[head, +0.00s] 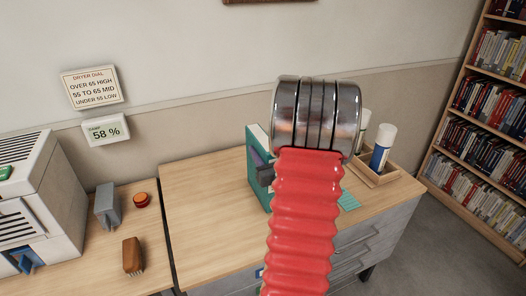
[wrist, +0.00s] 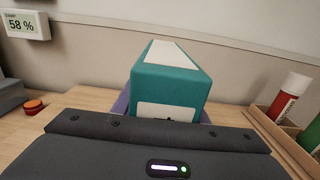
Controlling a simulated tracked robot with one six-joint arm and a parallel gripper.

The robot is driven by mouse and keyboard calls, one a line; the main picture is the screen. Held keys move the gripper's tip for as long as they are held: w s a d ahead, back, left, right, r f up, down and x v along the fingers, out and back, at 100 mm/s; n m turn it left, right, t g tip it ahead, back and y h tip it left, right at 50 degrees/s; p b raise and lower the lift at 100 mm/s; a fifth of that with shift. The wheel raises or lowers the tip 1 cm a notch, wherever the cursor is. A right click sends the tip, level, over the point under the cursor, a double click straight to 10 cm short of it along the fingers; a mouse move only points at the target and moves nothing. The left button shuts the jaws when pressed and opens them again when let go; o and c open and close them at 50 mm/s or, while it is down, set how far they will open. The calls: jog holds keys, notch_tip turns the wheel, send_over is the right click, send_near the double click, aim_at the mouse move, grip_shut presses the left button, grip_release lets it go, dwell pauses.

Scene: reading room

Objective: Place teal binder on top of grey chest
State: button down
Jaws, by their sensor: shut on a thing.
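The teal binder (head: 255,185) stands upright at the grey chest (head: 372,238), over its wooden top. I cannot tell whether its base touches that top. The wrist view shows the binder (wrist: 172,82) straight ahead, with white labels on its top and near face. My gripper (wrist: 165,112) is shut on the binder, with purple-grey fingers showing at both sides of it. In the head view my red arm hides most of the gripper and part of the binder.
At left are a white machine (head: 45,200), grey block (head: 107,205), red button (head: 141,200) and brown brush (head: 132,256). The chest top's left part is clear.

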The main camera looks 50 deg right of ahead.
dwell(0.3)
jog(key=c, duration=1.1)
grip_release()
jog(key=shift+f, duration=0.1)
jog(key=v, duration=1.2)
jog(key=shift+d, duration=0.1)
